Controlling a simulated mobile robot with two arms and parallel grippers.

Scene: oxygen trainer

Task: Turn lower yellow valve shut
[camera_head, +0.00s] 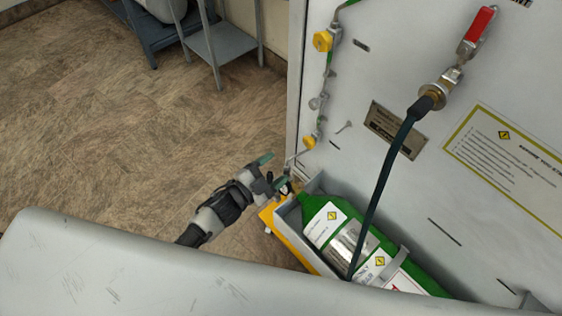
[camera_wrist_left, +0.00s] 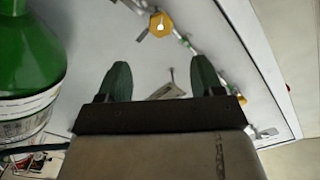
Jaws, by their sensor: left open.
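The lower yellow valve (camera_head: 310,142) is on a thin pipe near the left edge of the grey panel, just above the green bottle. A yellow valve knob, likely the same one, shows near the top of the left wrist view (camera_wrist_left: 161,24). My left gripper (camera_head: 270,171) is open and empty, below and left of the lower valve and apart from it. In the left wrist view its two green fingers (camera_wrist_left: 161,78) are spread, with the knob beyond them. My right gripper is not in view.
An upper yellow valve (camera_head: 322,41) is higher on the pipe. The green bottle (camera_head: 343,237) lies in a holder right of my left gripper; its body also fills the left of the wrist view (camera_wrist_left: 27,50). A dark hose (camera_head: 383,176) hangs from a red-handled valve (camera_head: 477,27).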

